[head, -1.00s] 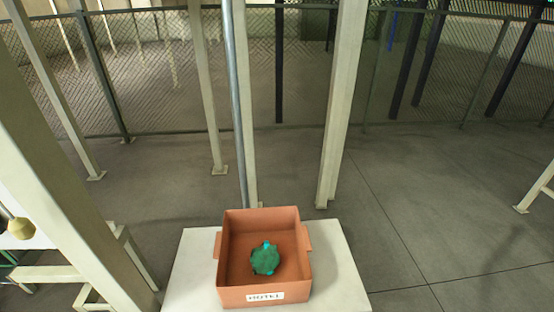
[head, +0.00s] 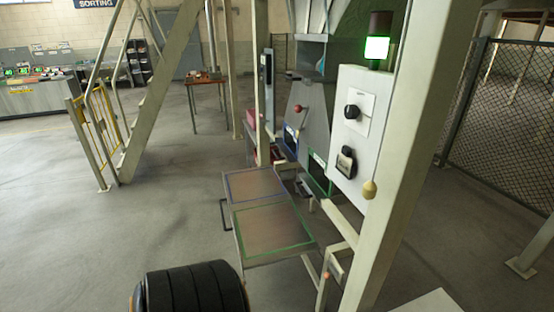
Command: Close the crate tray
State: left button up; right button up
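The crate tray (head: 235,214) stands out to the left from a machine in the head view, pulled open. It has two flat, empty-looking sections, a blue-edged one (head: 253,185) behind and a green-edged one (head: 270,222) in front. A dark bar handle (head: 224,215) sticks out on its left side. Neither of my grippers shows in the head view, so their state and distance from the tray cannot be seen.
The machine has a white panel (head: 356,125) with black knobs and a lit green lamp (head: 377,48). A thick beige post (head: 400,170) stands at its right. A yellow railing (head: 100,125) is at the left. Open grey floor (head: 140,215) lies left of the tray.

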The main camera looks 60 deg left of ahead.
aim_at(268, 227)
jog(key=u, duration=1.75)
jog(key=i+j+u, duration=0.15)
jog(key=j, duration=0.2)
jog(key=j+u, duration=0.1)
jog(key=j, duration=0.2)
jog(key=i+j+u, duration=0.15)
jog(key=i+j, duration=0.05)
jog(key=j, duration=0.1)
